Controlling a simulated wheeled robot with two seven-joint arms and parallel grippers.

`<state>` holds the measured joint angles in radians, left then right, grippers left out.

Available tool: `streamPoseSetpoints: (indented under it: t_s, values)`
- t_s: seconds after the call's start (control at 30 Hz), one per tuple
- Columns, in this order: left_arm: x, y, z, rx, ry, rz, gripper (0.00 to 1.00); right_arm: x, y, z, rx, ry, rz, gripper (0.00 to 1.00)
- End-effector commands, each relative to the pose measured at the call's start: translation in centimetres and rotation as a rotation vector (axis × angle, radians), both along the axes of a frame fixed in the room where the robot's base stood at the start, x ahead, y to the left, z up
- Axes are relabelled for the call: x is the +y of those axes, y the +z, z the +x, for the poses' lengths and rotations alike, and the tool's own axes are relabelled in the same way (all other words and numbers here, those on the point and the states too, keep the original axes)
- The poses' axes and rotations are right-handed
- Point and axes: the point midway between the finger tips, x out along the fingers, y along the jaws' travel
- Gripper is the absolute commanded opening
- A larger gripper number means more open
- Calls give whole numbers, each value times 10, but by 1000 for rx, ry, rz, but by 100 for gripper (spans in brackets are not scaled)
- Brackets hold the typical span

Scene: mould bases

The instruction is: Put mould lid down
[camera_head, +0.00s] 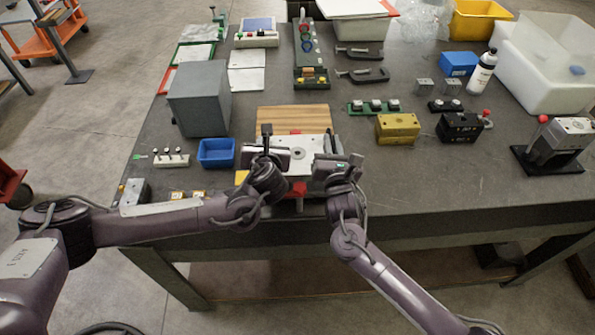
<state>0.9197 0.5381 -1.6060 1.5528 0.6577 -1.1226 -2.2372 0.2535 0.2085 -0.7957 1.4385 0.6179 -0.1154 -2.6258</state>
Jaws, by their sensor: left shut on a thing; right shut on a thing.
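The mould lid (298,153) looks like a light grey plate with a round hole in its middle. It is between my two grippers near the front edge of the table. My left gripper (271,155) is shut on its left side. My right gripper (330,164) is shut on its right side. Red parts (298,188) show at the front, below the lid. The grippers hide the lid's sides, and I cannot tell whether it rests on a base or is held just above one.
A wooden board (292,114) lies behind the lid. A grey block (199,100) and a blue bin (216,152) stand to the left. A yellow block (397,128) and a black block (461,127) stand to the right. The table's front right is clear.

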Motion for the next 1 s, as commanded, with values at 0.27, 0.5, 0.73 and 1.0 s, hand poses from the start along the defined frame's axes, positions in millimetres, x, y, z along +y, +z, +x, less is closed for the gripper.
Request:
streamPoseSetpoints:
  t_s: [0.27,0.5,0.73,1.0]
  values:
    - [4,-10,1,-2,11,0,0,-4,-7,2,-9,-10,4,0]
    - [4,-24,2,-2,11,0,0,-4,-21,2,-9,-10,4,0]
    - [4,-37,1,-2,11,0,0,-4,-34,2,-9,-10,4,0]
    - [4,-48,1,2,10,4,18,-4,-45,1,-3,-9,1,19]
